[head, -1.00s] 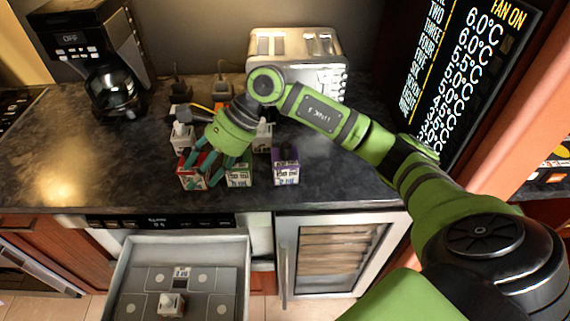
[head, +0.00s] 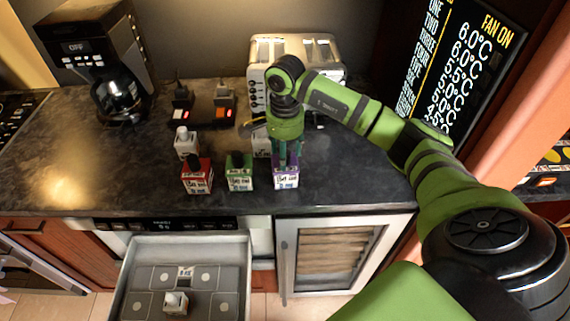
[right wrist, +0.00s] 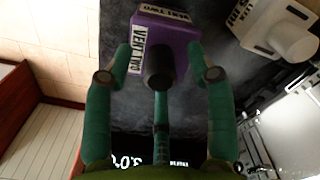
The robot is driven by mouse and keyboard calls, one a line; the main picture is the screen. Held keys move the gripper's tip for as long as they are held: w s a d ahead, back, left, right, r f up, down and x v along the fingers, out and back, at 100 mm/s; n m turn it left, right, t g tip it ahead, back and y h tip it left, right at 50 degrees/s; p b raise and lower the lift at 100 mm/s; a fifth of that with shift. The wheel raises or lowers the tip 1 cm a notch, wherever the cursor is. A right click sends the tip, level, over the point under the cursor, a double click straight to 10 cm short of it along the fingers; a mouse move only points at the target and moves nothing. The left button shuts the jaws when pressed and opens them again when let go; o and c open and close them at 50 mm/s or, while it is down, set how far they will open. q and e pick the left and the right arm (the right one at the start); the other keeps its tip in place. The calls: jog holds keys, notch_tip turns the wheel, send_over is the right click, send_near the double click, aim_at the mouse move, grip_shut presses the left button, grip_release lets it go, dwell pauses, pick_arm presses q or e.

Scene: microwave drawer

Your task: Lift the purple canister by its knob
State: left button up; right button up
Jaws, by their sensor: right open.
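The purple canister (head: 287,181) stands upright on the dark counter near its front edge, at the right end of a row. My right gripper (head: 288,158) is above it, pointing down. In the right wrist view the purple canister (right wrist: 178,38) shows its dark round knob (right wrist: 158,68) between the open green fingers of my right gripper (right wrist: 160,76). I cannot tell whether any finger touches the knob. In the head view the fingers hide most of the canister's top. My left gripper is not in view.
A green canister (head: 239,178) and a red canister (head: 197,179) stand to the left. White canisters (head: 186,145) are behind. A toaster (head: 296,60) stands at the back, a coffee maker (head: 120,98) at the left. Below, an open drawer (head: 240,285) holds a white canister (head: 175,302).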

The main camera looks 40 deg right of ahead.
jog(key=shift+f, duration=0.2)
grip_shut()
jog(key=shift+r, duration=0.1)
